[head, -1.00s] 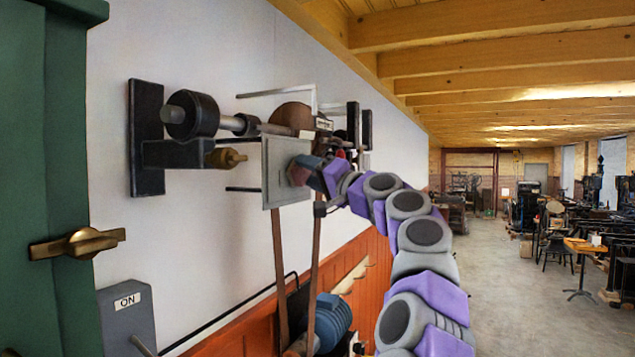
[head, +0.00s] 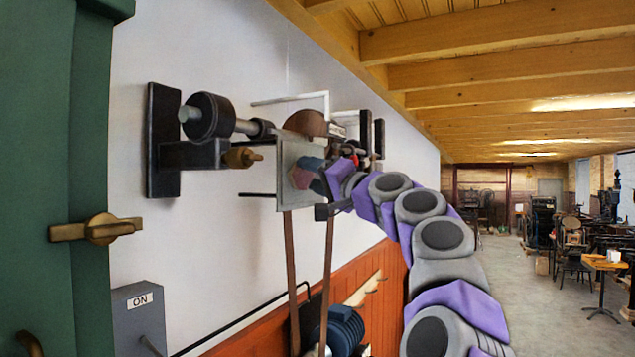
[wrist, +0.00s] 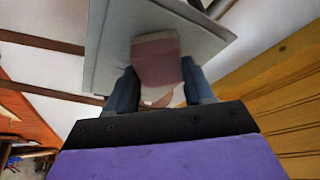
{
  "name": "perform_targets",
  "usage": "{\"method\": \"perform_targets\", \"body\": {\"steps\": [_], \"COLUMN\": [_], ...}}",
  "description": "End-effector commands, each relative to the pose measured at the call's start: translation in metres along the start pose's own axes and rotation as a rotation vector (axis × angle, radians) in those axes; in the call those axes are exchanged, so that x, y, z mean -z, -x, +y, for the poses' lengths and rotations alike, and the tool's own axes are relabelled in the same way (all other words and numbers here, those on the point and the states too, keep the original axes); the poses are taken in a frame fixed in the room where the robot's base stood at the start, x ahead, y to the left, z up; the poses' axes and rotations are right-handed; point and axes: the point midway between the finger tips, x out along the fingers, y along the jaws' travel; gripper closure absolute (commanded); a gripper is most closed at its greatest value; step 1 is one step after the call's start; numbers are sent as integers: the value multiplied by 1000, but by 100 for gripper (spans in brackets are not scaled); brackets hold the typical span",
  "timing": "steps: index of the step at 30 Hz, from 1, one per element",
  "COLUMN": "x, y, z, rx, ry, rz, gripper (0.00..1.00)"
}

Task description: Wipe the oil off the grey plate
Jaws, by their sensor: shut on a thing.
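The grey plate (head: 290,198) is a flat upright panel in the middle of the head view, in front of the wall machinery. In the wrist view the plate (wrist: 108,40) fills the upper middle. My gripper (head: 312,174) is shut on a dull pink pad (head: 300,178). In the wrist view the two blue-grey fingers of my gripper (wrist: 158,88) grip the pad (wrist: 156,62) from both sides. The pad is at the plate's face and appears to touch it. I cannot make out any oil on the plate; the pad and fingers hide part of its face.
A black wall bracket with a shaft (head: 208,117) and a brass-coloured fitting (head: 242,157) sit left of the plate. Two brown belts (head: 291,260) run down to a blue motor (head: 340,328). A green cabinet (head: 45,170) stands at far left. Open floor lies right.

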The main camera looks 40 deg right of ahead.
Motion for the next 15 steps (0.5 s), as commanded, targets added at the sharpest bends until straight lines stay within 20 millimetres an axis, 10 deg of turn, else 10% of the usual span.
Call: {"method": "perform_targets", "body": {"steps": [15], "x": [-10], "y": [0], "z": [-14], "rx": [-2], "ry": [-1], "rz": [-1], "gripper": [72]}}
